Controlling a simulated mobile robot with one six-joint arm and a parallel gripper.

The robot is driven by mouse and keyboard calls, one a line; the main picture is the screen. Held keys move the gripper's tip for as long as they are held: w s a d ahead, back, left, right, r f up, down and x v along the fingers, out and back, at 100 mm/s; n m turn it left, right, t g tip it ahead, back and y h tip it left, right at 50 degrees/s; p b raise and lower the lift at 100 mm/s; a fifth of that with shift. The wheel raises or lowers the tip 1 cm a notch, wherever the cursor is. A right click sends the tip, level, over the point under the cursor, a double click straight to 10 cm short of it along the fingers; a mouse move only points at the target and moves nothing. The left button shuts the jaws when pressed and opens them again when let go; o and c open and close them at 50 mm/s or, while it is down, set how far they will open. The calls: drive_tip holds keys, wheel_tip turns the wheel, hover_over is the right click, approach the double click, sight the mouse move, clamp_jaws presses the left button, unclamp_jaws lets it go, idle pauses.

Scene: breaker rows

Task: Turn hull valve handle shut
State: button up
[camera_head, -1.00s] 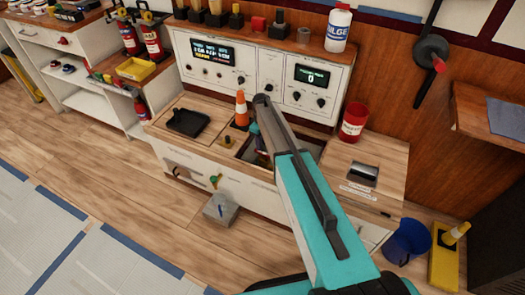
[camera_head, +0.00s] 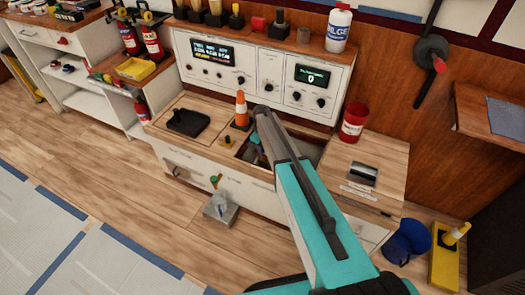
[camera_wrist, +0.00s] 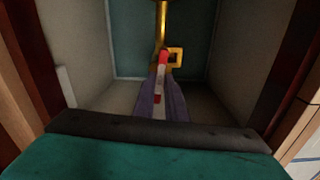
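In the wrist view, a red handle (camera_wrist: 163,57) stands in front of a brass pipe (camera_wrist: 162,20) with a square brass ring (camera_wrist: 175,55) beside it, inside a deep box-like well. My gripper (camera_wrist: 161,90) reaches into this well with its greyish-purple fingers close together at the handle. A narrow red and white strip shows between the fingers. I cannot tell whether they press on it. In the head view, my gripper (camera_head: 257,153) is down in the open well of the cabinet, mostly hidden by my teal arm, and the handle is not clearly visible.
The control panel (camera_head: 250,72) rises behind. Dark wood walls (camera_wrist: 32,50) flank the well closely.

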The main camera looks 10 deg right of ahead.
clamp_jaws()
drive_tip(key=shift+n, duration=0.3)
drive_tip(key=shift+a+n, duration=0.1)
drive_tip(key=shift+n, duration=0.3)
drive_tip(key=shift+s, duration=0.1)
drive_tip(key=o, duration=0.6)
unclamp_jaws()
drive_tip(key=shift+r, duration=0.1)
